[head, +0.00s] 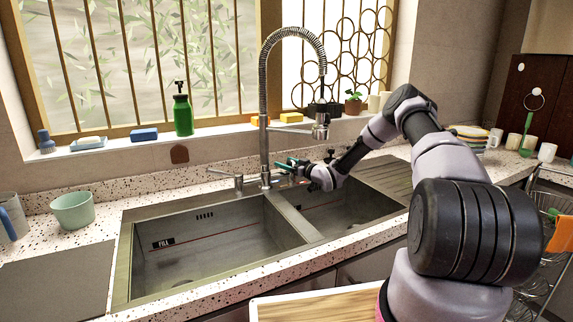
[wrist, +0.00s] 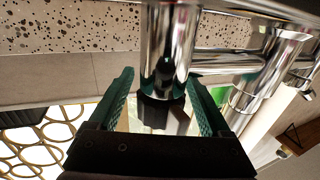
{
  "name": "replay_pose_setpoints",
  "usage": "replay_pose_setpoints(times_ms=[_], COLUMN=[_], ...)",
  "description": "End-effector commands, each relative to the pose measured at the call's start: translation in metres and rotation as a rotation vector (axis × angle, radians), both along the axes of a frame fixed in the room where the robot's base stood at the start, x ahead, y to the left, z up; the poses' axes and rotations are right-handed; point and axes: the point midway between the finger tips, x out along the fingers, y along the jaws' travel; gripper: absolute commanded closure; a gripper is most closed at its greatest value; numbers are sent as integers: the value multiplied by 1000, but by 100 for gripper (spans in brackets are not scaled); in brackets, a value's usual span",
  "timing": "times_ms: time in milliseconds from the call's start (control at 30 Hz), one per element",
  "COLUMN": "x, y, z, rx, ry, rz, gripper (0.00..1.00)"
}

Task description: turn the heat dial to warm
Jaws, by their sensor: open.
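The chrome tap (head: 263,110) with a spring neck stands behind the double sink. Its side lever (head: 238,182) sticks out to the left at the base. My gripper (head: 284,164), with green fingers, is just right of the tap's lower column. In the wrist view my gripper (wrist: 160,75) is open, its fingers on either side of a chrome cylinder (wrist: 163,40) with a black collar (wrist: 160,108). I cannot tell whether they touch it. No dial with a warm mark can be made out in either view.
The sink (head: 200,250) has two basins, with a speckled counter around it. A green soap bottle (head: 183,112), sponges and a plant (head: 353,103) stand on the sill. A mint bowl (head: 73,210) is at left. The spray head (head: 321,128) hangs above my wrist.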

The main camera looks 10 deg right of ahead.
Motion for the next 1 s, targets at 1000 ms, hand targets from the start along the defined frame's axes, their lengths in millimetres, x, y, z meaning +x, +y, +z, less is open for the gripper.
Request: replay_pose_setpoints(times_ms=[1000], x=[-87], y=[-65], z=[0], rx=[0], ry=[0], rz=[-1], gripper=[18])
